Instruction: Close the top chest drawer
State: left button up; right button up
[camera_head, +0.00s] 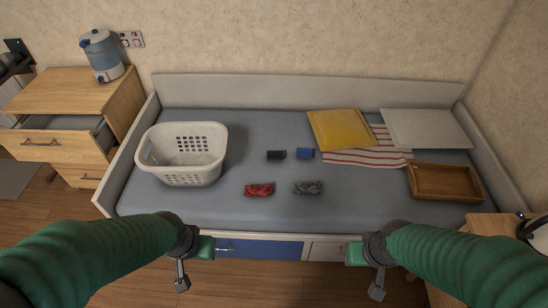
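The wooden chest (75,92) stands against the wall at the far left. Its top drawer (45,147) is pulled out toward the room, with its grey inside showing and a metal handle on its front. A lower drawer (85,177) shows partly below it and looks shut. My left gripper (193,266) hangs over the bed's front edge, well to the right of the chest and apart from the drawer. My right gripper (367,273) hangs over the same edge farther right. Neither visibly holds anything; whether their fingers are open or shut is unclear.
A water dispenser (102,55) stands on the chest. The bed (240,212) holds a white laundry basket (185,172), small cloth bundles, a yellow folder (340,130), a striped cloth (365,158) and a wooden tray (445,182). Bare floor (60,230) lies before the chest.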

aim_at(78, 139)
jog(key=u, duration=1.75)
jog(key=i+z, duration=0.1)
jog(key=z, duration=0.5)
jog(key=i+j+z, duration=0.35)
jog(key=j, duration=0.2)
jog(key=i+j+z, duration=0.2)
jog(key=j+z, duration=0.15)
jog(key=j, duration=0.3)
jog(key=i+j+z, duration=0.2)
jog(key=j, duration=0.15)
jog(key=i+j, duration=0.1)
jog(key=j, duration=0.3)
jog(key=i+j, duration=0.15)
jog(key=j, duration=0.25)
jog(key=i+j, duration=0.1)
jog(key=j, duration=0.35)
jog(key=i+j, duration=0.1)
jog(key=j, duration=0.3)
jog(key=i+j+z, duration=0.1)
jog(key=j, duration=0.3)
jog(key=i+j, duration=0.15)
jog(key=j, duration=0.25)
